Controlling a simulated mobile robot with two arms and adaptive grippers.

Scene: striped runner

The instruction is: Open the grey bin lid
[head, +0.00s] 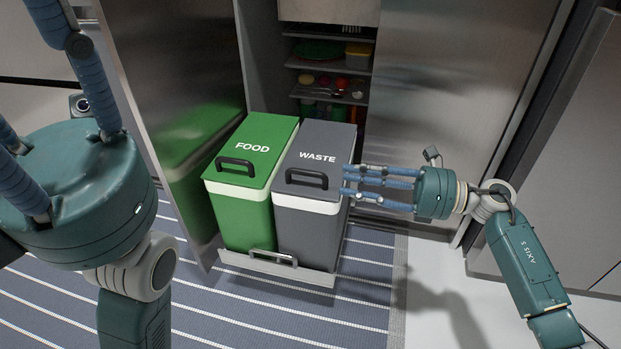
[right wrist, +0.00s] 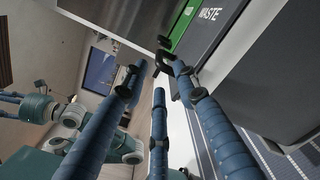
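The grey bin (head: 304,218) has a dark grey lid (head: 317,151) marked WASTE, with a black handle (head: 307,178) near its front edge. The lid lies flat and closed on a white rim. My right gripper (head: 347,182) comes in from the right, just beside the lid's front right corner, its fingers pointing left towards the handle. In the right wrist view its fingers are extended and apart, with a small black handle part (right wrist: 163,62) near the fingertips; contact cannot be told. My left gripper (head: 62,85) is large at the left, fingers spread, tips partly out of view.
A green FOOD bin (head: 238,212), lid closed, stands left of the grey bin on the same pull-out tray (head: 308,273). An open cabinet door (head: 165,75) stands at left, shelves with items (head: 330,70) behind. The striped runner (head: 210,310) in front is clear.

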